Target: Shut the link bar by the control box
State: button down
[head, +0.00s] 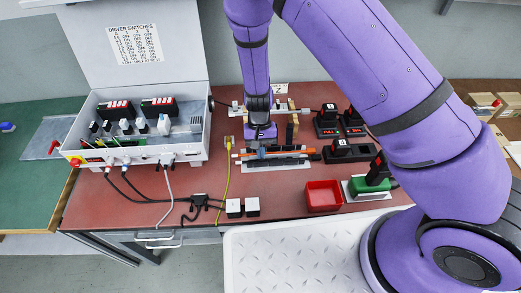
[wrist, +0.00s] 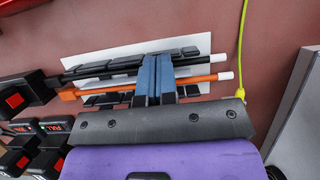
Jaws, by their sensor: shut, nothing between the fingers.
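The control box (head: 137,125) stands at the left of the red-brown bench in the head view, with its lid up and switches inside. Right of it lies a white plate with dark blocks, crossed by a black bar and an orange bar (head: 305,152). The wrist view shows the black bar (wrist: 100,68) and the orange bar (wrist: 200,79) nearly parallel, both with white tips. I cannot tell which is the link bar. My gripper (head: 261,150) is over the middle of the plate. Its blue fingers (wrist: 157,62) are shut and empty, hiding part of both bars; contact is unclear.
A yellow cable (head: 227,170) runs between the box and the plate. Two white-topped cubes (head: 243,207) and a red tray (head: 322,196) sit near the front edge. Black units with red labels (head: 340,122) and a green-based device (head: 370,186) stand to the right.

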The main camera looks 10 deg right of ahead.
jog(key=shift+s+f+t, duration=0.3)
jog(key=shift+f+t, duration=0.15)
jog(key=shift+t, duration=0.25)
jog(key=shift+s+f+t, duration=0.25)
jog(key=shift+f+t, duration=0.15)
jog(key=shift+t, duration=0.3)
jog(key=shift+s+f, duration=0.3)
jog(key=shift+f, duration=0.35)
jog(key=shift+r, duration=0.1)
